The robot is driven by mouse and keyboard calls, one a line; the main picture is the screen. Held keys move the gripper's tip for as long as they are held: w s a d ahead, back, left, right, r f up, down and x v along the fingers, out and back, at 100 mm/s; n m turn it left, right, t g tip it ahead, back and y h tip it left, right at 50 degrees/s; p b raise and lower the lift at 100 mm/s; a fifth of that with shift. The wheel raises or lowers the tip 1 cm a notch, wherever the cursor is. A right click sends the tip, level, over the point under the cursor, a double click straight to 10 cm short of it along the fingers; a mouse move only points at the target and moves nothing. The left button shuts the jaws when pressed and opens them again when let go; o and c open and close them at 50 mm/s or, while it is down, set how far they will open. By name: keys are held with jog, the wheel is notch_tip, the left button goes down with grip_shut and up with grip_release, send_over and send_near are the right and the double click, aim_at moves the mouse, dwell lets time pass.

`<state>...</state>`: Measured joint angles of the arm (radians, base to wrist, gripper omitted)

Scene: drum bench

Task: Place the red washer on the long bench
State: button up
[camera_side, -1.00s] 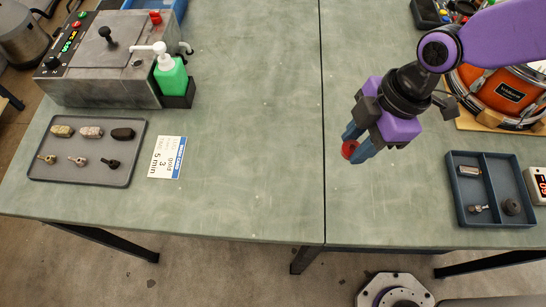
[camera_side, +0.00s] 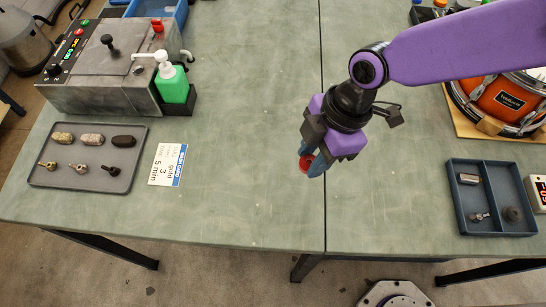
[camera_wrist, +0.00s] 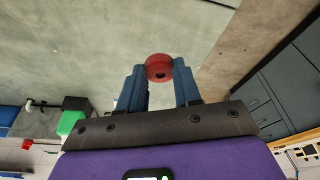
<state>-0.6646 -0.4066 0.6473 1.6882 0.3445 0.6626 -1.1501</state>
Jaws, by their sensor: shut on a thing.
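The red washer (camera_side: 306,163) is held between the blue fingertips of my gripper (camera_side: 311,166). In the side view my gripper is over the bench top (camera_side: 245,150), close to the dark seam between the two bench sections. The fingers point down and are tilted. The washer seems to be above the surface, but its height is hard to tell.
A grey tray (camera_side: 60,178) with several small parts lies at left, beside a white card (camera_side: 167,164). A grey machine (camera_side: 115,65) and green bottle (camera_side: 171,80) stand behind. At right are a divided blue tray (camera_side: 490,226) and an orange drum (camera_side: 500,98). The middle bench is clear.

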send_over(269, 169)
jog(key=d, duration=0.1)
jog(key=f, duration=0.6)
jog(key=shift+d+f, duration=0.2)
jog(key=shift+f, duration=0.2)
jog(key=shift+w+x, duration=0.15)
jog(key=shift+x, duration=0.65)
jog(key=shift+w+x, duration=0.15)
jog(key=shift+x, duration=0.7)
jog(key=shift+d+f, duration=0.2)
jog(key=shift+f, duration=0.05)
jog(key=o, duration=1.1)
jog(key=v, duration=1.7)
jog(key=shift+a+r, duration=0.3)
jog(key=shift+a, duration=0.05)
